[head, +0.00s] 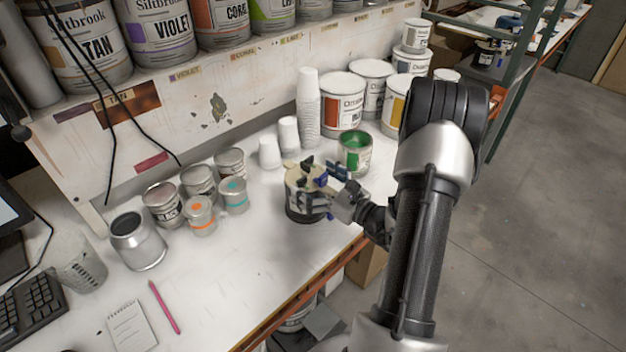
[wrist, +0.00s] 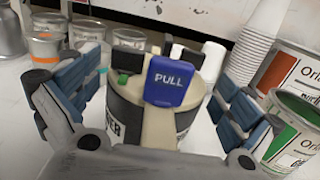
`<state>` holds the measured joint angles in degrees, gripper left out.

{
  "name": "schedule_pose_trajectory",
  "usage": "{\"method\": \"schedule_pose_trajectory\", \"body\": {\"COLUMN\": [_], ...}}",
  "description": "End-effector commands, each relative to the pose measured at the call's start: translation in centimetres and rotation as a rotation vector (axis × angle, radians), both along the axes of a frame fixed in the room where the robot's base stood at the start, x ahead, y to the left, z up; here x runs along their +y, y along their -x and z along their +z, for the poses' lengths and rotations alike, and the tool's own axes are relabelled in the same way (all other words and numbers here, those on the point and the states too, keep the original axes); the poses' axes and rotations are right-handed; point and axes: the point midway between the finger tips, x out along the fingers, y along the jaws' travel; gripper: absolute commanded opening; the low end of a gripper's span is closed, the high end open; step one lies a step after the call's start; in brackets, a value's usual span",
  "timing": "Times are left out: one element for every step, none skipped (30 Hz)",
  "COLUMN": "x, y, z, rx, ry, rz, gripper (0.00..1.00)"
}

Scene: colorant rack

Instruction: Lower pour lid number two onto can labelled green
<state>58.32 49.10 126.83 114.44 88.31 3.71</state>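A cream pour lid (head: 303,177) with a blue PULL tab (wrist: 173,82) sits on top of a dark-labelled can (head: 304,208) near the table's front edge. The can's label is partly hidden; its visible letters end in "ER". No number on the lid is readable. My gripper (head: 322,186) is at the lid, its blue-padded fingers wide apart on either side in the wrist view (wrist: 160,88). I cannot tell whether they touch it. The can with green paint (head: 354,153) stands just behind and right, open; it also shows at the wrist view's right edge (wrist: 295,132).
Stacked white cups (head: 308,110) and large white cans (head: 343,100) stand behind. Several small cans (head: 199,181) and an open metal can (head: 138,242) stand to the left. The table's front middle is clear.

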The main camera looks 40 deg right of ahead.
Motion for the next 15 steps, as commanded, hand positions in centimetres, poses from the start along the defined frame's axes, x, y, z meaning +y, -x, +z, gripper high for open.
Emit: {"method": "schedule_pose_trajectory", "body": {"x": [0.0, 0.0, 0.0, 0.0, 0.01, 0.01, 0.01, 0.01, 0.01, 0.01, 0.01, 0.01, 0.01, 0.01, 0.01], "y": [0.01, 0.01, 0.02, 0.02, 0.02, 0.02, 0.02, 0.02, 0.03, 0.03, 0.03, 0.03, 0.03, 0.03, 0.03], "z": [0.0, 0.0, 0.0, 0.0, 0.0, 0.0, 0.0, -0.01, -0.01, -0.01, -0.01, -0.01, -0.01, -0.01, -0.01], "rx": [0.0, 0.0, 0.0, 0.0, 0.0, 0.0, 0.0, 0.0, 0.0, 0.0, 0.0, 0.0, 0.0, 0.0, 0.0], "ry": [0.0, 0.0, 0.0, 0.0, 0.0, 0.0, 0.0, 0.0, 0.0, 0.0, 0.0, 0.0, 0.0, 0.0, 0.0], "rz": [0.0, 0.0, 0.0, 0.0, 0.0, 0.0, 0.0, 0.0, 0.0, 0.0, 0.0, 0.0, 0.0, 0.0, 0.0], "gripper": [0.93, 0.91, 0.89, 0.87, 0.85, 0.82, 0.8, 0.78, 0.75, 0.73, 0.71, 0.69, 0.67, 0.65, 0.62]}}
